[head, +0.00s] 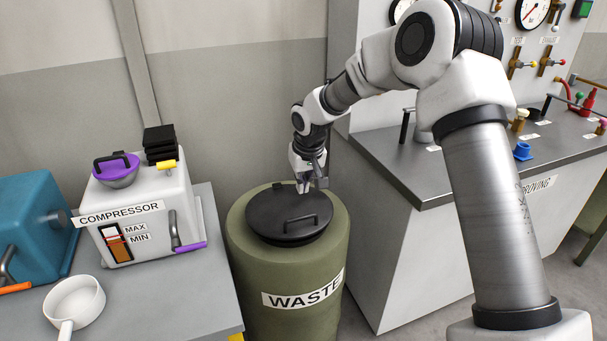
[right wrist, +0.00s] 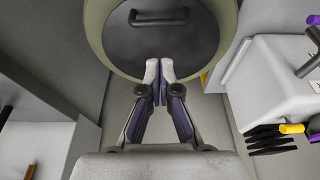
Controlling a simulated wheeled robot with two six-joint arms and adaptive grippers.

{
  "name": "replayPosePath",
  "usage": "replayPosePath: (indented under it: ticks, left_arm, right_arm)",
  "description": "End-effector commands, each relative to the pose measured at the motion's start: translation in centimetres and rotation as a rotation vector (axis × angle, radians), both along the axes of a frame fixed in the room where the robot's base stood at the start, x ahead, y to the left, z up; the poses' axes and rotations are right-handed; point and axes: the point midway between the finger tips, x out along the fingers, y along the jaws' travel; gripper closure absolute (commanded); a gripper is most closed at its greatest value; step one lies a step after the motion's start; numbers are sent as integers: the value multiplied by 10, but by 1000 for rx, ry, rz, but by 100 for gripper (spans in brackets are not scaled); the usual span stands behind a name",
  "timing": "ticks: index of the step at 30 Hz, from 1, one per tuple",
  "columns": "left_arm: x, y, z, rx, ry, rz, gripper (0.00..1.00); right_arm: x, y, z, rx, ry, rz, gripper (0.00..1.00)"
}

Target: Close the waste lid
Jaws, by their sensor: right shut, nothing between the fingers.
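The green waste drum (head: 290,285) stands on the floor between the two benches, with a white WASTE label on its front. Its round black waste lid (head: 265,215) lies flat over the top of the drum, with a bar handle on it. In the right wrist view the lid (right wrist: 165,50) and the drum's green rim (right wrist: 97,25) show beyond the fingers. My right gripper (head: 305,186) is shut and empty above the far edge of the lid, apart from the handle; its fingertips also show in the right wrist view (right wrist: 159,70). My left gripper is not in view.
The grey bench on the left holds a white compressor (head: 140,220), a blue machine (head: 35,228) and a white ladle (head: 75,300). A dark-topped bench (head: 440,180) with gauges and valves stands close on the right. The wall is behind the drum.

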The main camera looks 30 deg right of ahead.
Motion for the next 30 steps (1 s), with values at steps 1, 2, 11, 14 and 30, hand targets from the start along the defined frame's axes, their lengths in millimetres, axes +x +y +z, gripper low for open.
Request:
replayPosePath:
  ticks: [1,2,11,14,30]
  left_arm:
    - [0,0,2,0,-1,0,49]
    - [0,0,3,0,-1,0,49]
    - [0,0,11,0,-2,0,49]
    - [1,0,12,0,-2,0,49]
    - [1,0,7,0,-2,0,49]
  right_arm:
    - [2,-1,-11,0,4,0,100]
    - [4,-1,-18,0,4,0,100]
    - [12,-3,-76,0,2,0,100]
    - [12,-3,-87,-1,1,1,100]
    - [7,-2,-108,0,2,0,100]
